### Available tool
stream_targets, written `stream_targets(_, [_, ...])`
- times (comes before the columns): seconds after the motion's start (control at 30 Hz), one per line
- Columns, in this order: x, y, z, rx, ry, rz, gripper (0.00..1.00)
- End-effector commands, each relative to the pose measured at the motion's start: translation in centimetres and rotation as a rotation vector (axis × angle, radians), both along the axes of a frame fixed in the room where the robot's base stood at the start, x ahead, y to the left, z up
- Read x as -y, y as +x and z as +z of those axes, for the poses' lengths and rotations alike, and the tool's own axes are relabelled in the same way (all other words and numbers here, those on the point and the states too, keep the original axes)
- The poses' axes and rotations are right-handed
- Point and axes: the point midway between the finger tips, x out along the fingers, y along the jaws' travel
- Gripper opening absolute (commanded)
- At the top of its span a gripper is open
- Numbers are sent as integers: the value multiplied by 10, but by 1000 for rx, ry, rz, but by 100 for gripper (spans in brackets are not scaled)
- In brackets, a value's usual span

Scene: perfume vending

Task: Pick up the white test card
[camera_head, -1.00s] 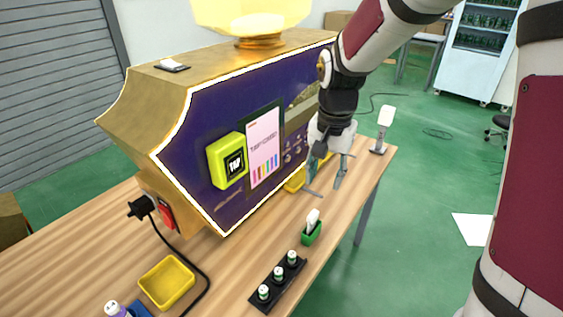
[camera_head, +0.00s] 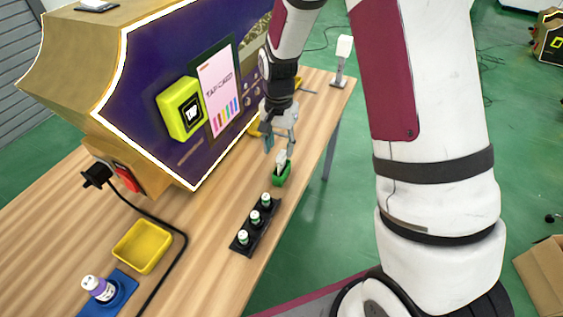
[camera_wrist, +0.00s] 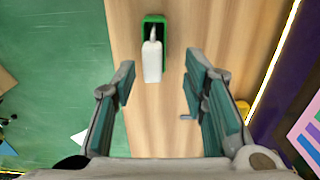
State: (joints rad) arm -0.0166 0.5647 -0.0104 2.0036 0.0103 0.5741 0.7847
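The white test card (camera_wrist: 152,62) stands in a small green holder (camera_wrist: 155,22) on the wooden table. In the head view the card (camera_head: 281,160) rises from the green holder (camera_head: 281,176) near the table's right edge. My gripper (camera_head: 281,148) is just above and behind the card there. In the wrist view my gripper (camera_wrist: 158,78) is open, one finger on each side. The card lies ahead, between the lines of the fingers and nearer the left one. It appears untouched.
A black rack (camera_head: 254,226) with small vials stands in front of the holder. The purple vending machine (camera_head: 150,95) is to the left. A yellow tray (camera_head: 142,247), a blue stand (camera_head: 110,298) and a black cable (camera_head: 160,225) lie nearer. A white device (camera_head: 343,60) stands at the far end.

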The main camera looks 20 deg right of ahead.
Motion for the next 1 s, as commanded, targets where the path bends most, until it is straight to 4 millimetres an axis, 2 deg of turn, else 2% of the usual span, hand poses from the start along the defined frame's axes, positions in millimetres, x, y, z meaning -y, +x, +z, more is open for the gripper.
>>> stream_targets(0.4, [5, -6, -48, -1, 0, -1, 40])
stream_targets(0.7, [5, -6, -52, 1, 0, 0, 40])
stream_targets(0.87, [5, -6, -52, 1, 0, 0, 4])
stream_targets(0.9, [5, -6, -52, 1, 0, 0, 0])
stream_targets(1.0, [5, -6, -52, 1, 0, 0, 0])
